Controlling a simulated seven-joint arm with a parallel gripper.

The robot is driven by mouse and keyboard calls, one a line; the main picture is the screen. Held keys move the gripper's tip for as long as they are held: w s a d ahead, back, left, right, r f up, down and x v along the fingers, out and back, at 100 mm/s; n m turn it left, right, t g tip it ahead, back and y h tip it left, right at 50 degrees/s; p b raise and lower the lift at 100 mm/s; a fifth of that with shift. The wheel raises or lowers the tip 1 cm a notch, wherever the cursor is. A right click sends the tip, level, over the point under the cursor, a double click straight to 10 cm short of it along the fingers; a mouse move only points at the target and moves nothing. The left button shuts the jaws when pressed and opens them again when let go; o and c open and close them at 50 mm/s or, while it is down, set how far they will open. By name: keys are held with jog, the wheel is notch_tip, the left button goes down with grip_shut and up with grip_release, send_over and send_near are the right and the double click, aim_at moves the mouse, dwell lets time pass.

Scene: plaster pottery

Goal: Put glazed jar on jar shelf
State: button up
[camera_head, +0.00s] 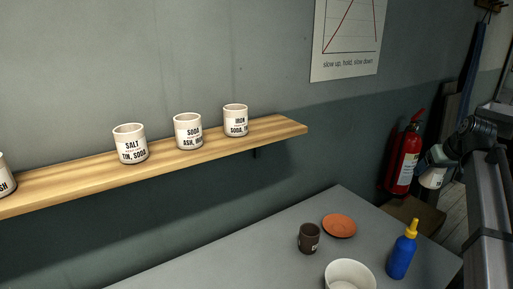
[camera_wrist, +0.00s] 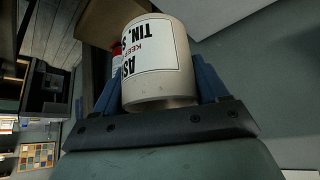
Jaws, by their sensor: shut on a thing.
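My gripper (camera_head: 436,160) is at the far right of the head view, away from the shelf and beside the fire extinguisher. It is shut on a cream jar (camera_head: 433,178), held clear of the table. In the wrist view the jar (camera_wrist: 158,88) sits between the blue fingers, its white label partly reading "TIN, S" upside down. The wooden jar shelf (camera_head: 75,184) runs along the wall at left. Three similar labelled jars stand upright on it: a left one (camera_head: 130,143), a middle one (camera_head: 188,131) and a right one (camera_head: 236,120). Another jar (camera_head: 5,178) is cut off at the left edge.
The grey table (camera_head: 250,262) below the shelf holds a dark cup (camera_head: 309,238), an orange saucer (camera_head: 339,226), a white bowl (camera_head: 349,275) and a blue bottle with yellow top (camera_head: 402,252). A red fire extinguisher (camera_head: 407,160) hangs at right. Bare shelf shows between the jars and at its right end.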

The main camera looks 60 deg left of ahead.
notch_tip(320, 180, up, 31)
jog(key=s+a+n+g+y, duration=0.1)
jog(key=s+a+n+g, duration=0.5)
jog(key=s+a, duration=2.85)
jog(key=shift+n+t, duration=0.9)
jog(key=f, duration=0.2)
jog(key=d+f, duration=0.1)
jog(key=f, duration=0.2)
jog(key=shift+w+d, duration=0.1)
jog(key=shift+w, duration=0.05)
jog(key=shift+f, duration=0.1)
jog(key=shift+f, duration=4.95)
jog(key=shift+f, duration=0.1)
